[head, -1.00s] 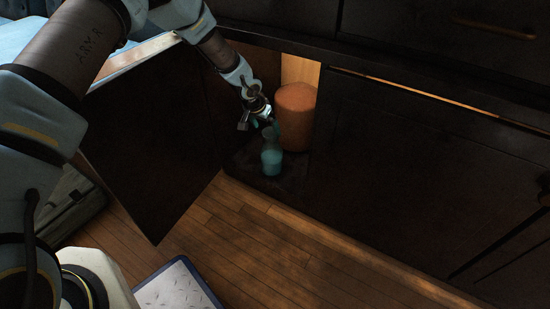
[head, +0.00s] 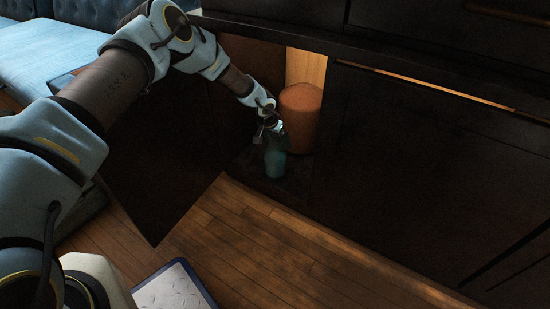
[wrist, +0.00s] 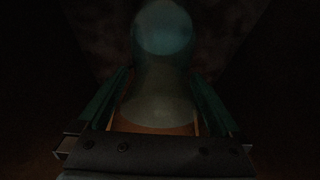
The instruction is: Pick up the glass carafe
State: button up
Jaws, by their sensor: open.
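The glass carafe (head: 275,163) is a teal, see-through vessel standing upright on the dark floor of an open cabinet. My gripper (head: 277,132) is at its upper part, reaching in from above and the left. In the wrist view the carafe (wrist: 160,75) fills the middle, between the two teal fingers of my gripper (wrist: 160,110). The fingers are open, one on each side of it. The wrist view is dark, and I cannot tell whether either finger touches the glass.
A rust-orange round object (head: 301,115) stands right behind the carafe, close to my gripper. The open cabinet door (head: 160,160) hangs to the left. Closed dark cabinet fronts (head: 410,170) are on the right. A blue-edged pad (head: 172,290) lies on the wooden floor (head: 250,240).

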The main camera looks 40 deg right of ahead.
jog(key=shift+a, duration=0.1)
grip_shut()
dwell(0.7)
